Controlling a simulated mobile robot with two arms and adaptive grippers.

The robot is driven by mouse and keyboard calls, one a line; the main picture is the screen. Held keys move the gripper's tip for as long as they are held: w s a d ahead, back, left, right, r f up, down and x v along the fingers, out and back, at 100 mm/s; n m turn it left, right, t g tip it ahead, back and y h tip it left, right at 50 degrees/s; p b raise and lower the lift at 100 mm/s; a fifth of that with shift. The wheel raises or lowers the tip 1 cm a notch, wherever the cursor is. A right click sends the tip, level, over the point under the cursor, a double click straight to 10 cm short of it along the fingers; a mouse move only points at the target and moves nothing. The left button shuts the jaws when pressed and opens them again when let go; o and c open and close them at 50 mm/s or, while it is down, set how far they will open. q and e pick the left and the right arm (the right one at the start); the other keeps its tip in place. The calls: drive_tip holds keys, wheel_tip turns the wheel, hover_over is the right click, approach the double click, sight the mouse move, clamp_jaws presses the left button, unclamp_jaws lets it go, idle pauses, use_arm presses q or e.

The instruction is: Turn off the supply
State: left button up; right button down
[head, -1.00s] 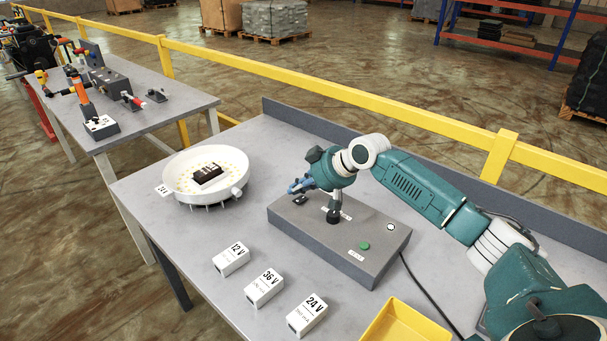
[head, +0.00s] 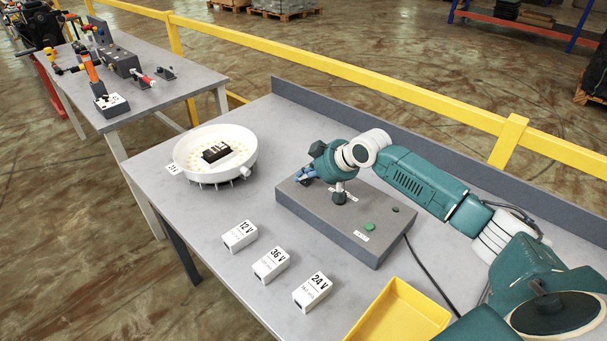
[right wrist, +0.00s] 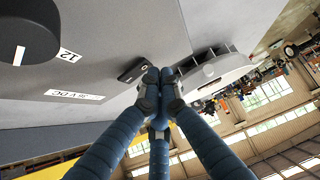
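The grey supply box (head: 325,220) stands on the near table, with a green button (head: 370,227), a small dark round indicator (head: 395,209) and a black knob (head: 339,197) on top. The knob also shows large in the right wrist view (right wrist: 28,32). My right gripper (head: 306,174) is over the box's left end. In the right wrist view its blue fingers (right wrist: 158,86) are together and empty, right beside a black rocker switch (right wrist: 134,70) on the box. I cannot tell whether they touch it. My left gripper is not in view.
A white round lamp (head: 184,160) with yellow dots and a dark block stands left of the box. Three white blocks, marked 12 V (head: 239,236), 36 V (head: 270,265) and 24 V (head: 312,292), lie in front. A yellow tray (head: 398,318) is at the front right.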

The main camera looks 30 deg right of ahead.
sight(305, 183)
drive_tip(key=shift+w+d+r, duration=0.25)
drive_tip(key=shift+d+r, duration=0.05)
drive_tip(key=shift+d, duration=0.4)
drive_tip(key=shift+a+r+p, duration=0.1)
drive_tip(key=shift+r+p, duration=0.4)
drive_tip(key=shift+p, duration=0.2)
wheel_tip(305, 183, up, 3)
drive_tip(key=p, duration=0.3)
drive_tip(key=shift+a+r+p, duration=0.15)
drive_tip(key=shift+r+p, duration=0.05)
drive_tip(key=shift+p, duration=0.15)
drive_tip(key=a+b+v, duration=0.1)
drive_tip(key=b+v, duration=0.2)
drive_tip(key=v, duration=0.6)
drive_tip(key=shift+s, duration=0.65)
drive_tip(key=shift+r, duration=0.1)
